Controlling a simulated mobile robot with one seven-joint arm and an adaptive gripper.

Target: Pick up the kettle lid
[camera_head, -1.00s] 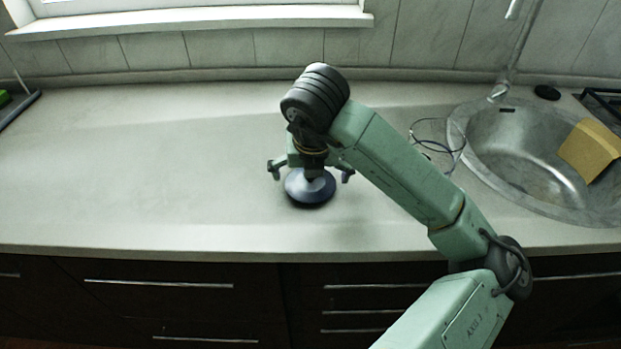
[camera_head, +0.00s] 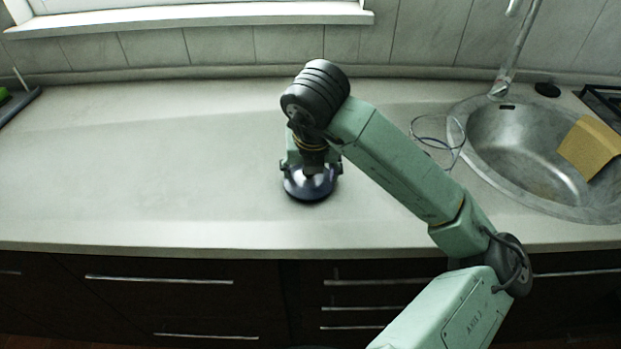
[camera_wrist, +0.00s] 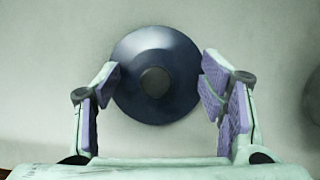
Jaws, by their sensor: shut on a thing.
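The kettle lid (camera_head: 311,193) is a dark blue round disc under my gripper (camera_head: 311,176), near the front edge of the counter. In the wrist view the lid (camera_wrist: 155,49) shows from above, with a dark round knob (camera_wrist: 155,82) at its centre. My gripper (camera_wrist: 161,80) has a purple-padded finger on either side of the lid, at its rim, and is shut on it. In the head view, part of the lid is hidden by my gripper. I cannot tell whether the lid is clear of the counter.
The pale counter (camera_head: 150,170) is clear to the left.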

